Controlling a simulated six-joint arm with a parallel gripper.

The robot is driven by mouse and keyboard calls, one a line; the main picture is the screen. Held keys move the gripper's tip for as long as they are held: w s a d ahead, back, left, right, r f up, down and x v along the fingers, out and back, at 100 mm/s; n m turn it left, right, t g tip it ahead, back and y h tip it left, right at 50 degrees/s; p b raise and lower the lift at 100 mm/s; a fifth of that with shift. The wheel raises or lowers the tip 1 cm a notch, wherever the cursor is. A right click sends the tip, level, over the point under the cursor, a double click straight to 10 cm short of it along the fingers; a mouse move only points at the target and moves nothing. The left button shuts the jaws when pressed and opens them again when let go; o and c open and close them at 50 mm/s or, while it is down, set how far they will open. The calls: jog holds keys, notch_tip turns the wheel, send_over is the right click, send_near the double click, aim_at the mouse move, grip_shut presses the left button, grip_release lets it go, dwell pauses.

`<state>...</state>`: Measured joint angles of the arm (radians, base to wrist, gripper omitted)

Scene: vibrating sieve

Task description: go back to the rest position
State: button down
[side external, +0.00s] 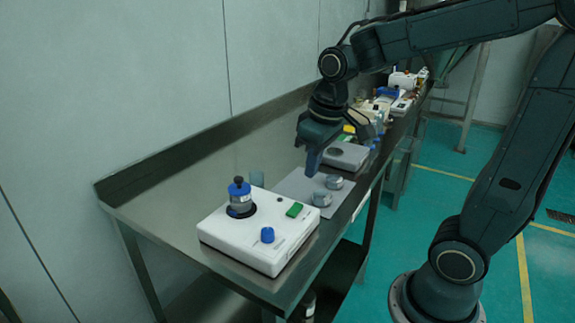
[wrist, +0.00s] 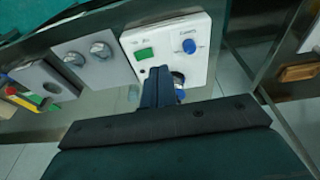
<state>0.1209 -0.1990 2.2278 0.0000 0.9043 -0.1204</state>
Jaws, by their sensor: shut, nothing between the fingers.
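My gripper (side external: 313,162) is shut and empty, held above the steel bench beyond the white sieve machine. In the wrist view my gripper (wrist: 158,74) points toward the machine and covers part of it. The white sieve machine (side external: 225,236) has a green switch (side external: 294,210), a blue knob (side external: 267,235) and a sieve stack with a blue top (side external: 239,190) standing on it. The machine also shows in the wrist view (wrist: 160,40), where the stack is mostly hidden behind my gripper.
A grey mat (side external: 292,186) holds two small round metal containers (side external: 321,198). A clear cup (side external: 257,178) stands behind the machine. The steel bench (side external: 160,205) has a raised edge along the wall.

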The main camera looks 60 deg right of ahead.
jog(key=s+a+r+t, duration=0.1)
jog(key=s, duration=0.4)
jog(key=s+a+r+t, duration=0.1)
jog(key=s+a+t, duration=0.1)
jog(key=s, duration=0.4)
jog(key=shift+a+r, duration=0.25)
jog(key=shift+r, duration=0.1)
dwell(0.6)
